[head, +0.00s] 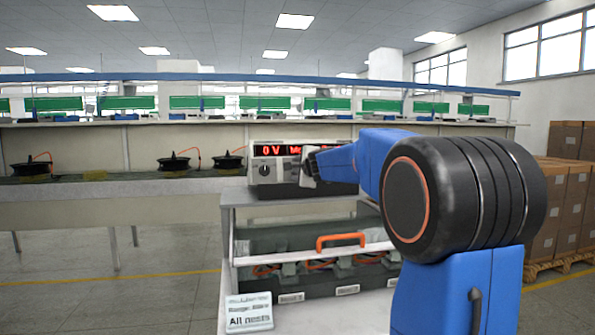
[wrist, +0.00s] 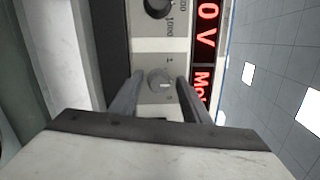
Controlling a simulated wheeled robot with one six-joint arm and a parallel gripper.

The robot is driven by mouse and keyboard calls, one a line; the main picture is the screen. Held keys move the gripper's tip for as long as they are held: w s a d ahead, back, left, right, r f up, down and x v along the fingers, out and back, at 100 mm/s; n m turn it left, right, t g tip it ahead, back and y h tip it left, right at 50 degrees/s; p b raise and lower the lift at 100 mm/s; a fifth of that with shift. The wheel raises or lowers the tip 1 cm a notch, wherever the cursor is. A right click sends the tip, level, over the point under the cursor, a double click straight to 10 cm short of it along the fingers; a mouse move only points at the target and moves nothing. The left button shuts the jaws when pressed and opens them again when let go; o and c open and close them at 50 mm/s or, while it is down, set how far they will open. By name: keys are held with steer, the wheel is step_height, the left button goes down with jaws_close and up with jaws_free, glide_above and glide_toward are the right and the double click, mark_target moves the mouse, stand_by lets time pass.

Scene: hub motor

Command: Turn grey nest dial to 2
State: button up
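The grey dial (wrist: 159,80) is a small round knob on the light panel of the tester box, seen turned sideways in the wrist view. A pale mark shows on its face, and tiny digits around it are too blurred to read surely. My gripper (wrist: 161,77) is open, with one finger on each side of the dial and a visible gap to it. In the head view, my gripper (head: 309,166) is at the tester's front (head: 283,166), where my arm hides the dial and much of the panel.
A larger black knob (head: 264,170) is left of my gripper, under a red display (head: 277,150) reading 0 V. Below is a grey fixture with an orange handle (head: 341,241). A card (head: 249,312) reading "All nests" stands in front. Cartons (head: 567,195) are stacked at right.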

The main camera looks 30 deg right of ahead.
steer(key=shift+s, duration=0.1)
steer(key=v, duration=1.7)
steer(key=shift+r, duration=0.15)
steer(key=shift+s, duration=0.15)
